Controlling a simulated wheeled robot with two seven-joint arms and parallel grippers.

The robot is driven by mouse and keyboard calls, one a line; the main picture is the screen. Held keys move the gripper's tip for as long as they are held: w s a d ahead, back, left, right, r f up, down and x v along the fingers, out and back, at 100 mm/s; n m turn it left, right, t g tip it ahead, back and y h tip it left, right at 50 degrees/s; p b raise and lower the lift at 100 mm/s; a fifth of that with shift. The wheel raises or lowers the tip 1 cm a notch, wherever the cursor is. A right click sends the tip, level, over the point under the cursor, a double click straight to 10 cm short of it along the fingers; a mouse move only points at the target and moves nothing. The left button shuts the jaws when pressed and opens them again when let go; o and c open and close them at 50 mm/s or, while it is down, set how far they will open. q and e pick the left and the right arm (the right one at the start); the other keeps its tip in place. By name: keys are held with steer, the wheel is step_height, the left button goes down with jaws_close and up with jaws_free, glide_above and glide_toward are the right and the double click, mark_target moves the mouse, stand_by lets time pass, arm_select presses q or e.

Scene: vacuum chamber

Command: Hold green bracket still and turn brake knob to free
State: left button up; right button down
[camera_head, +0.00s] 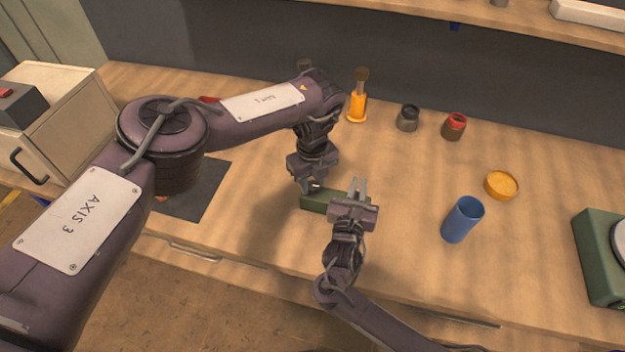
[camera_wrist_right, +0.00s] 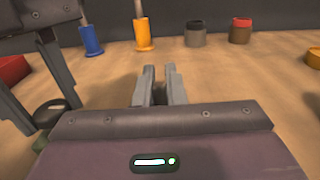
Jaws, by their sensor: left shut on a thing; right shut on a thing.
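The green bracket (camera_head: 318,203) is a low green block on the bench, near its front edge. My left gripper (camera_head: 312,187) points down at its left end, shut on the brake knob, a small dark round part (camera_wrist_right: 48,118) low at the left in the right wrist view. The fingers largely hide the knob in the head view, and its setting cannot be read. My right gripper (camera_head: 358,188) is shut on the bracket's right part, its fingertips pointing to the back. Its palm hides the part between the fingers, which show close together in the wrist view (camera_wrist_right: 160,86).
An orange-handled tool (camera_head: 357,105), a grey jar (camera_head: 408,118) and a red-topped jar (camera_head: 454,126) stand at the back. A yellow dish (camera_head: 501,185), a blue cup (camera_head: 462,220) and a green device (camera_head: 597,262) are right. A dark mat (camera_head: 203,190) lies left.

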mark_target(313, 185)
stand_by(0.3)
arm_select(q)
steer(key=o, duration=1)
step_height(313, 185, up, 12)
arm_select(e)
steer(key=c, duration=1.4)
jaws_free()
